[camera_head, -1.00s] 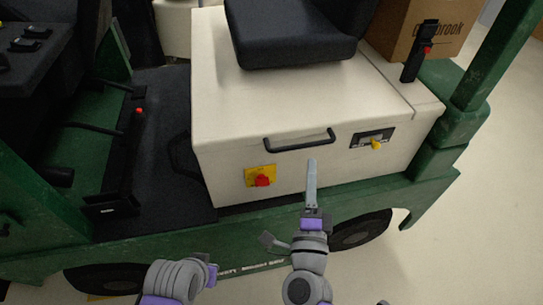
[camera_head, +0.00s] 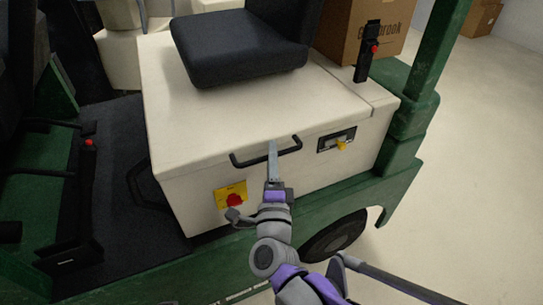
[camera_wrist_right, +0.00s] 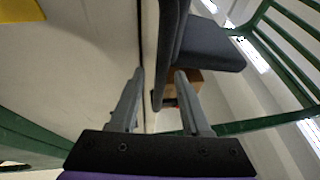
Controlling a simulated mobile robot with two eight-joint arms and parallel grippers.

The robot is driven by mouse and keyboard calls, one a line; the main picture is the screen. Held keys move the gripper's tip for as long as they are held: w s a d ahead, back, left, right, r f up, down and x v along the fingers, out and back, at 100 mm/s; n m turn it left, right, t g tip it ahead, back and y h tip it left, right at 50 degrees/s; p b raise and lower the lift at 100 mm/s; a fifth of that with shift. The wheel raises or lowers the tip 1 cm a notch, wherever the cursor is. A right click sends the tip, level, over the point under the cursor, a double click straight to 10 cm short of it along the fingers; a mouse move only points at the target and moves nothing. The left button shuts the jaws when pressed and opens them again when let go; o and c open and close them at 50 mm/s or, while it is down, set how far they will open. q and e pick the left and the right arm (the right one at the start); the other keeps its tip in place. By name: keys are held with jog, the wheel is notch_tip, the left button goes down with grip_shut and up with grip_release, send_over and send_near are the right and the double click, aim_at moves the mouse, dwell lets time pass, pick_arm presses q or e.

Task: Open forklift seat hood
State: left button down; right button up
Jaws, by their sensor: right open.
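The cream seat hood (camera_head: 190,115) of the green forklift is closed, with the black seat (camera_head: 240,48) on top. A black bar handle (camera_head: 250,161) runs along the upper part of its front face. My right gripper (camera_head: 272,146) reaches up from below, its fingers at the middle of the handle. In the right wrist view my right gripper (camera_wrist_right: 157,78) is open, and a dark bar that looks like the handle (camera_wrist_right: 164,50) lies between the two fingers. I cannot tell whether either finger touches it. My left gripper is not in view.
A yellow plate with a red knob (camera_head: 233,198) is left of my gripper on the hood's front; a yellow-keyed switch panel (camera_head: 337,140) is right. A black lever (camera_head: 368,50), cardboard box (camera_head: 345,25) and green post (camera_head: 435,70) stand right.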

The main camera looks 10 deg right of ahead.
jog(key=shift+w, duration=0.4)
jog(key=shift+c, duration=0.3)
grip_shut()
dwell(0.9)
